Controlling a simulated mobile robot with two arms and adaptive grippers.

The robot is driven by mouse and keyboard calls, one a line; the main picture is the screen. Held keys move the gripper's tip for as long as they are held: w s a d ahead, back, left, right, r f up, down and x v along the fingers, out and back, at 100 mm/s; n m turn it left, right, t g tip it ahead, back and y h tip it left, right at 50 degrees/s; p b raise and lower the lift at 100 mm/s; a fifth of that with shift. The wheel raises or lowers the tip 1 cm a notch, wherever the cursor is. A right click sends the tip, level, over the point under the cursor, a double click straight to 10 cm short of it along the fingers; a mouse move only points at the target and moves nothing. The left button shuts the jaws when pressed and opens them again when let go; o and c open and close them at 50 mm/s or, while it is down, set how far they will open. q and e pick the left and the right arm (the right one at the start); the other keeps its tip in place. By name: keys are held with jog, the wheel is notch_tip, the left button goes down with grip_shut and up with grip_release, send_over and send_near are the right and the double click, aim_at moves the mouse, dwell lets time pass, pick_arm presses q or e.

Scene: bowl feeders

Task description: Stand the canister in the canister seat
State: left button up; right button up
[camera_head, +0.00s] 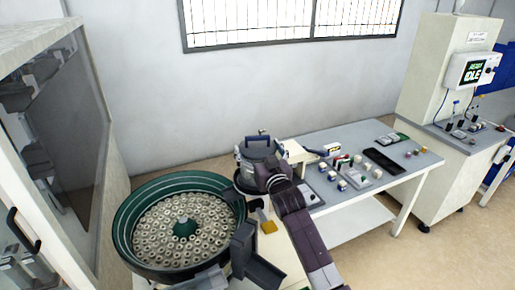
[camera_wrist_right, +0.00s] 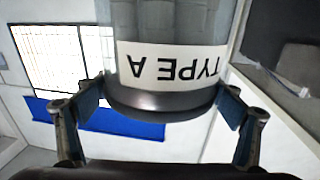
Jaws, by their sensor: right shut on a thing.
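The canister (camera_head: 258,148) is a grey cylinder with a dark handle on top, behind the bowl feeder in the head view. In the right wrist view the canister (camera_wrist_right: 165,85) fills the top middle, with a dark rim and a white label reading TYPE A upside down. My right gripper (camera_wrist_right: 160,98) is shut on it, with one blue-padded finger at each side. In the head view my right gripper (camera_head: 264,172) is partly hidden by its own arm. A dark round edge shows below the canister; I cannot tell whether it is the seat or whether they touch. My left gripper is not in view.
A green bowl feeder (camera_head: 125,225) full of small round parts stands at the left front. A grey table (camera_head: 345,195) with small coloured parts and a black tray (camera_head: 384,160) lies to the right. A cabinet with a screen (camera_head: 472,72) stands at the far right.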

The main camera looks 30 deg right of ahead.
aim_at(263, 158)
jog(key=o, duration=1.8)
jog(key=shift+r, duration=0.1)
jog(key=shift+s+f, duration=0.1)
jog(key=shift+f, duration=0.15)
jog(key=shift+s+a+r+p, duration=0.1)
jog(key=shift+s+a+p, duration=0.05)
jog(key=shift+s+p, duration=0.4)
jog(key=shift+s+a+r+p, duration=0.15)
jog(key=shift+s+p, duration=0.2)
jog(key=shift+s, duration=0.4)
jog(key=shift+s+a+f+p, duration=0.1)
jog(key=shift+s+a+p, duration=0.15)
jog(key=shift+s+p, duration=0.7)
jog(key=shift+s+a+r+p, duration=0.1)
jog(key=shift+s+a+p, duration=0.15)
jog(key=shift+s, duration=1.35)
jog(key=shift+s+a+f+p, duration=0.15)
jog(key=shift+s+p, duration=0.5)
jog(key=shift+s, duration=0.9)
jog(key=shift+a, duration=0.1)
